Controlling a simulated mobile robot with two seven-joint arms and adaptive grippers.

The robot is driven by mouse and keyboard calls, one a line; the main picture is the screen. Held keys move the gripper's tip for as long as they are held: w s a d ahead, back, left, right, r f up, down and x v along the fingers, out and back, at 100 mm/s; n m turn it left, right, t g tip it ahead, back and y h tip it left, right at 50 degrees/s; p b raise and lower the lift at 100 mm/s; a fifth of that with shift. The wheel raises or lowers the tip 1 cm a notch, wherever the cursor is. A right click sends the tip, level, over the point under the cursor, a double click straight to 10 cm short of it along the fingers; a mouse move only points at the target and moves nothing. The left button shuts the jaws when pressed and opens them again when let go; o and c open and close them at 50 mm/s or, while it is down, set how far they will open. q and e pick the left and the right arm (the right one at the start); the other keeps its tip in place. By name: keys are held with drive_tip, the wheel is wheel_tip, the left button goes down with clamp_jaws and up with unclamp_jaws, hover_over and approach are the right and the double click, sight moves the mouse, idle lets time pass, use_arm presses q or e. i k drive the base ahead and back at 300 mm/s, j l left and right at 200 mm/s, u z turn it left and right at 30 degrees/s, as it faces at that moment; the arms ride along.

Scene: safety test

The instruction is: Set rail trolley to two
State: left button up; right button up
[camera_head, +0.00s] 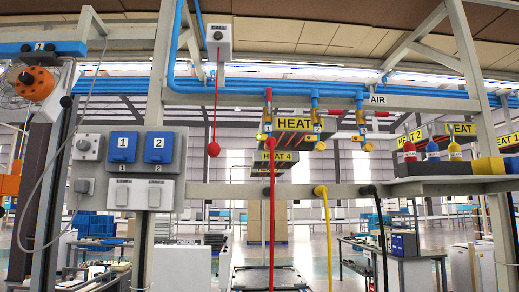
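I cannot tell for certain which thing is the rail trolley. A grey panel holds two blue covers, marked "1" (123,147) and "2" (158,147), with white switches (124,194) below. A grey box (218,40) hangs at the top with a red cord and red knob (213,150). Neither of my grippers is in view.
Blue pipes with yellow and red valves (267,128) run across the frame, with red, yellow and black hoses (327,235) hanging below. Workbenches (390,265) stand beyond.

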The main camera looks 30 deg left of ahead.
sight(43, 85)
drive_tip(key=u, duration=2.5)
